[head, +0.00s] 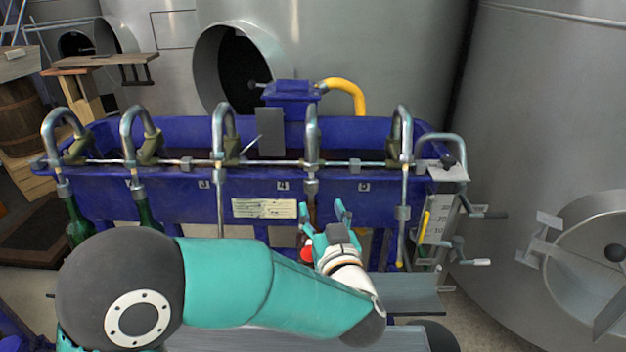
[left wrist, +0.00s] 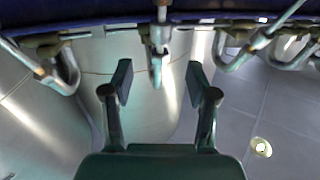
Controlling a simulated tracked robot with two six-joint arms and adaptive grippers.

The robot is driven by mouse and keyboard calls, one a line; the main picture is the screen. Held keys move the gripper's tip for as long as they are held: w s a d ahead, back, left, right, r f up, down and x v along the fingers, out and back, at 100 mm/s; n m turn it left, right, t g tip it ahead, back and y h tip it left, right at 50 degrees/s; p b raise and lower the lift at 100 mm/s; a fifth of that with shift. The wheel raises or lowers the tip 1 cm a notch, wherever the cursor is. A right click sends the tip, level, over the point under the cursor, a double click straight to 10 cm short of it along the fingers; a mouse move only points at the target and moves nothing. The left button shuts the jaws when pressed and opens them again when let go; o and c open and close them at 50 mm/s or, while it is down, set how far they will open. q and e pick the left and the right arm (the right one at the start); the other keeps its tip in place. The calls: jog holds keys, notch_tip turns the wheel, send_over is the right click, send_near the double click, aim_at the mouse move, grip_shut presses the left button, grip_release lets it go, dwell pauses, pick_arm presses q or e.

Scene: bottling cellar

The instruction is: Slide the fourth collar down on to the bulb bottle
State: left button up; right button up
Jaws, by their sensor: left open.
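In the left wrist view a spout tube with a collar (left wrist: 160,36) stands between the spread fingers (left wrist: 158,83), apart from both. A narrow brownish strip shows under the fourth collar, mostly hidden by my gripper; I cannot tell whether it is the bulb bottle. My right gripper is out of view.
The blue trough (head: 180,190) carries neighbouring spouts, including the third (head: 221,190) and fifth (head: 404,185). Green bottles stand under the first (head: 79,226) and second (head: 144,208). A red round thing (head: 307,252) is beside my gripper. A valve bracket (head: 440,220) is at right.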

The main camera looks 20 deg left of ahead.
aim_at(313, 185)
pick_arm(q)
jog(key=p+x, duration=0.1)
jog(key=x, duration=1)
